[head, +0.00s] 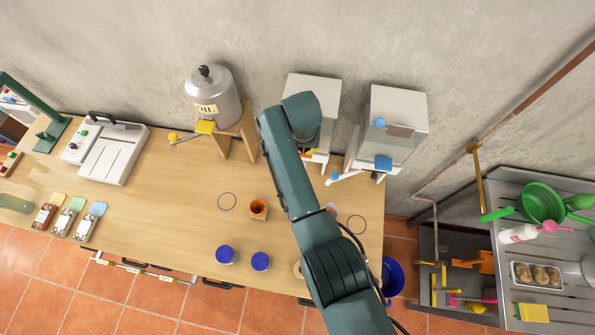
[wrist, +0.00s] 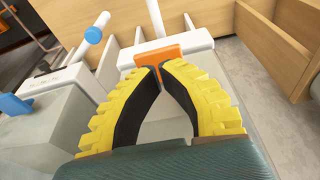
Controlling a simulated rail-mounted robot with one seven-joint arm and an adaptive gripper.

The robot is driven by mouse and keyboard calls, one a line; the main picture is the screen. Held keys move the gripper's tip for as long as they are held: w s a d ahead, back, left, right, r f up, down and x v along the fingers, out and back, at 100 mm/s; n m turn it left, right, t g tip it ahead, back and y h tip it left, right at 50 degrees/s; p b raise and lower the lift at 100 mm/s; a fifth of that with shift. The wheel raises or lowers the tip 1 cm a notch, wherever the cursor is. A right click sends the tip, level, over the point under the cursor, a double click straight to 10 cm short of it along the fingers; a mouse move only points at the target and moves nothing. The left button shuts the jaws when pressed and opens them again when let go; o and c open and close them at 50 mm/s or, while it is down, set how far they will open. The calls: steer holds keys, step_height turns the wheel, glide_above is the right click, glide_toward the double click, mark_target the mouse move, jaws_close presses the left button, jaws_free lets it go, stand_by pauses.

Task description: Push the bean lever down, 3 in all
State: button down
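Two white dispensers with clear bodies stand at the back right of the bench: a left one (head: 312,92) and a right one (head: 398,105). I cannot read which holds beans. The right one has a blue tab (head: 383,162) and a white lever with a blue tip (head: 333,177), which also shows in the wrist view (wrist: 94,35). An orange tab (wrist: 160,53) lies just beyond my yellow fingertips, with a white rod (wrist: 155,17) past it. My gripper (wrist: 162,68) looks shut and empty, at the left dispenser's front. My arm hides much of that dispenser in the head view.
A small brown cup (head: 258,208) and two blue-lidded jars (head: 225,254) stand on the bench. A metal urn (head: 213,98) sits on a wooden stand (head: 240,135) to the left. A sink counter (head: 550,240) is at far right. The bench middle is largely clear.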

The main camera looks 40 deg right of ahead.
steer(key=shift+f+b, duration=1.45)
steer(key=shift+f, duration=0.85)
steer(key=shift+r, duration=0.1)
steer(key=shift+r+p, duration=1.9)
steer(key=shift+r, duration=0.75)
step_height(320, 180, up, 6)
